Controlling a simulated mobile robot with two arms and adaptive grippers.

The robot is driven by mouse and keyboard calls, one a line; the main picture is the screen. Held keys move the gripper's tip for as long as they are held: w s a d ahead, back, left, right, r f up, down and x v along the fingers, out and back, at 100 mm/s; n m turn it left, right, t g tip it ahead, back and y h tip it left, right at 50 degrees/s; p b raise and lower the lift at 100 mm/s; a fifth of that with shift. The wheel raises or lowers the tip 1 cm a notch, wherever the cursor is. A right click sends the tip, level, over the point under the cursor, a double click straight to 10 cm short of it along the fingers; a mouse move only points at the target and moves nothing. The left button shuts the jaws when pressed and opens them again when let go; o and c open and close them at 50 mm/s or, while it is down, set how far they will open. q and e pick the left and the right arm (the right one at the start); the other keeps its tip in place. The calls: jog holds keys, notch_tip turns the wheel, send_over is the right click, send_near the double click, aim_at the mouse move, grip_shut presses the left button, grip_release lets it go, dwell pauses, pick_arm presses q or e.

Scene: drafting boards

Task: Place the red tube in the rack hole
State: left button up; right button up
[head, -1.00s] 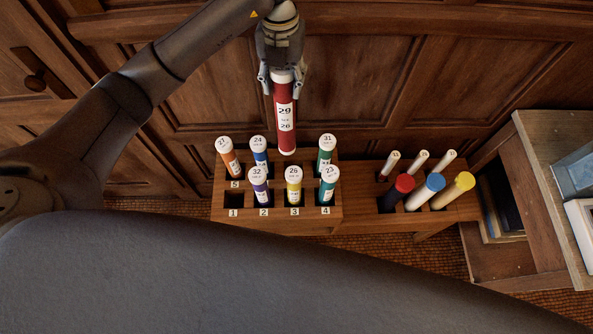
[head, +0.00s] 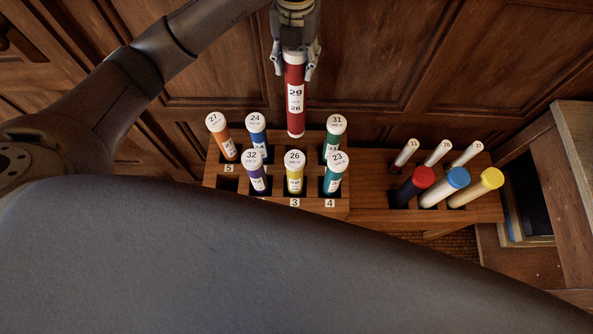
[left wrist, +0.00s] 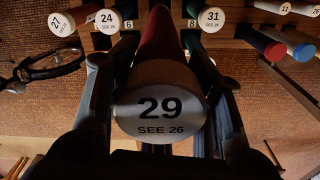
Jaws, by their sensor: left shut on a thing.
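My left gripper (head: 294,66) is shut on the red tube (head: 295,98), which hangs nearly upright with its pale lower end at the back edge of the wooden rack (head: 313,206). That end shows whole, above the back-row gap between blue tube 24 (head: 256,124) and green tube 31 (head: 335,127). In the left wrist view the red tube's white cap (left wrist: 160,104) reads "29 SEE 26" and sits between the fingers. The tube hides what lies below it, between labels 6 and 8. My right gripper is not in view.
Orange tube 27 (head: 217,124), purple 32 (head: 253,160), yellow 26 (head: 295,163) and teal 23 (head: 335,163) stand in the rack. The front-left hole (head: 228,184) is empty. A side rack (head: 375,205) holds several thicker and thinner tubes. Wood panelling (head: 390,60) rises behind.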

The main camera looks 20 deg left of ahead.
pick_arm(q)
jog(key=b, duration=0.8)
send_near(296, 119)
jog(key=shift+w+a+f, duration=0.2)
jog(key=shift+w, duration=0.35)
jog(key=shift+w+a+f, duration=0.15)
jog(key=shift+w, duration=0.4)
notch_tip(296, 119, down, 13)
jog(key=shift+r+p, duration=0.1)
jog(key=shift+p, duration=0.75)
notch_tip(296, 119, down, 5)
jog(key=shift+r, duration=0.1)
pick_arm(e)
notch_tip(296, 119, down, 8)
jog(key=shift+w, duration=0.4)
pick_arm(q)
jog(key=shift+f, duration=0.25)
jog(key=o, duration=1.5)
